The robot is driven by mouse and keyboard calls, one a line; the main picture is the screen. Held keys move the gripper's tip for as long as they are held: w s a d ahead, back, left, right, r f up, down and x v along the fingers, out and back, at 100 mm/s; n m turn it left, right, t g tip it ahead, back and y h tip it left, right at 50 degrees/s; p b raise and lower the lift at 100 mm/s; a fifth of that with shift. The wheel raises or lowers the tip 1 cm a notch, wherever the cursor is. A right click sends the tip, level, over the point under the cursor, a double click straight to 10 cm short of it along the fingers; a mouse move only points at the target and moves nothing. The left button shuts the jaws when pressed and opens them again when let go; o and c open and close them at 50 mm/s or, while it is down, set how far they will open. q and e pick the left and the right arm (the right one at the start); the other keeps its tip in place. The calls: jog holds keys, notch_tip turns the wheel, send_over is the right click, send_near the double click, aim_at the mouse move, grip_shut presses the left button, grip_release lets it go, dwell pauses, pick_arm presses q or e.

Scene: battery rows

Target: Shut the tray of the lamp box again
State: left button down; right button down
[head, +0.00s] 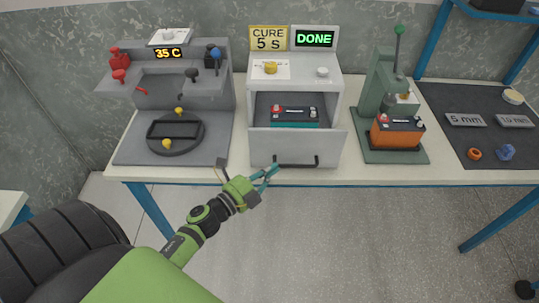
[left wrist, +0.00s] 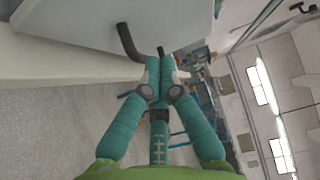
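The lamp box (head: 338,72) is a light grey cabinet on the bench with a "DONE" display. Its tray (head: 295,147) is pulled out, and a battery with a teal base (head: 296,118) lies inside. The tray's black handle (head: 297,163) is on the front panel; it also shows in the left wrist view (left wrist: 128,44). My left gripper (head: 275,168) is at the handle's left end. In the left wrist view its teal fingertips (left wrist: 160,62) are together and hide part of the handle. I cannot tell whether they touch it. My right gripper is out of view.
A grey fixture (head: 218,105) with a round plate stands left of the box. A green press (head: 382,95) with an orange battery (head: 397,133) stands to the right. A dark mat (head: 480,142) with small parts lies at far right. Floor in front is clear.

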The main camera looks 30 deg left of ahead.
aim_at(276, 126)
pick_arm(q)
jog(key=shift+w+a+p, duration=0.15)
jog(key=shift+w+a, duration=0.4)
jog(key=shift+w, duration=0.3)
jog(key=shift+w+a+p, duration=0.15)
jog(key=shift+w+a, duration=0.4)
jog(key=shift+w, duration=0.25)
jog(key=shift+w+a+b, duration=0.3)
jog(key=shift+w, duration=0.15)
jog(key=w+a+b, duration=0.1)
jog(key=w, duration=0.2)
jog(key=w+a+b, duration=0.2)
jog(key=w, duration=0.1)
jog(key=w+a+b, duration=0.1)
jog(key=w+a, duration=0.1)
jog(key=shift+w+a+f+b, duration=0.15)
jog(key=shift+w+a+b, duration=0.1)
jog(key=shift+w+b, duration=0.15)
jog(key=w, duration=0.1)
jog(key=w+a+b, duration=0.1)
jog(key=w, duration=0.1)
jog(key=w+a, duration=0.1)
jog(key=shift+w+a+b, duration=0.15)
jog(key=shift+a+b, duration=0.1)
jog(key=shift+b, duration=0.1)
jog(key=shift+w+a, duration=0.3)
jog(key=shift+w, duration=0.05)
jog(key=shift+r, duration=0.25)
